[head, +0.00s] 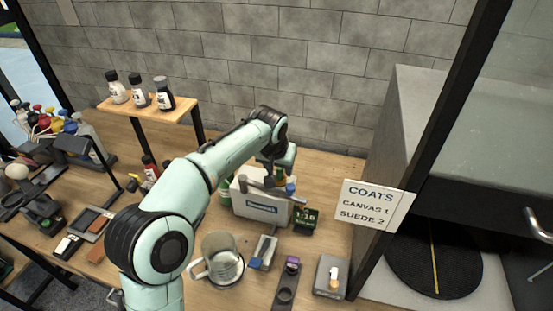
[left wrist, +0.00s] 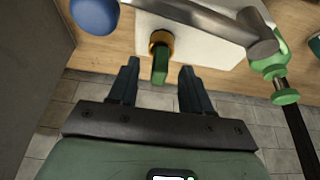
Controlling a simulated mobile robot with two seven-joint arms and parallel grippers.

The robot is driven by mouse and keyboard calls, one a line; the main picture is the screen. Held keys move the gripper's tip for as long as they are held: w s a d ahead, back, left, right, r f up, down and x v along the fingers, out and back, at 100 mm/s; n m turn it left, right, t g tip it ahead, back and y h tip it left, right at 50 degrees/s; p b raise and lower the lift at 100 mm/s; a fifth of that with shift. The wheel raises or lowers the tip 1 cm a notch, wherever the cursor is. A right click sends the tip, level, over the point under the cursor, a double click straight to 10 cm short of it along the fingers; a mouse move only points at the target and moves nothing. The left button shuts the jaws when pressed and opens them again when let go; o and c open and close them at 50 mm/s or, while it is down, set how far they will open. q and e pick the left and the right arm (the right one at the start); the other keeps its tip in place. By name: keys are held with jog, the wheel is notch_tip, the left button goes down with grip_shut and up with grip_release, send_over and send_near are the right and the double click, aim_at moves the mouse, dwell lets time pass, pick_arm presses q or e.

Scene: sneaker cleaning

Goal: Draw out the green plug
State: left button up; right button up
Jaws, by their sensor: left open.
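The green plug (left wrist: 160,68) sticks out of a brass-coloured ring (left wrist: 160,42) on the side of a white box (left wrist: 205,48). In the left wrist view its free end shows between the two fingertips of my left gripper (left wrist: 158,67), with a gap on each side. The gripper is open and holds nothing. In the head view the white box (head: 258,208) stands on the bench, with my left gripper (head: 273,180) behind its top. The plug is hidden there. My right gripper is not in view.
A grey metal pipe (left wrist: 205,18), a blue knob (left wrist: 95,14) and a green fitting (left wrist: 275,65) lie close to the gripper. A glass jug (head: 222,262), a timer (head: 306,216) and a coats sign (head: 372,205) stand nearby. A block wall is behind.

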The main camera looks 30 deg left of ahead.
aim_at(279, 169)
pick_arm(q)
jog(key=shift+x, duration=1.6)
jog(key=shift+r, duration=0.1)
grip_shut()
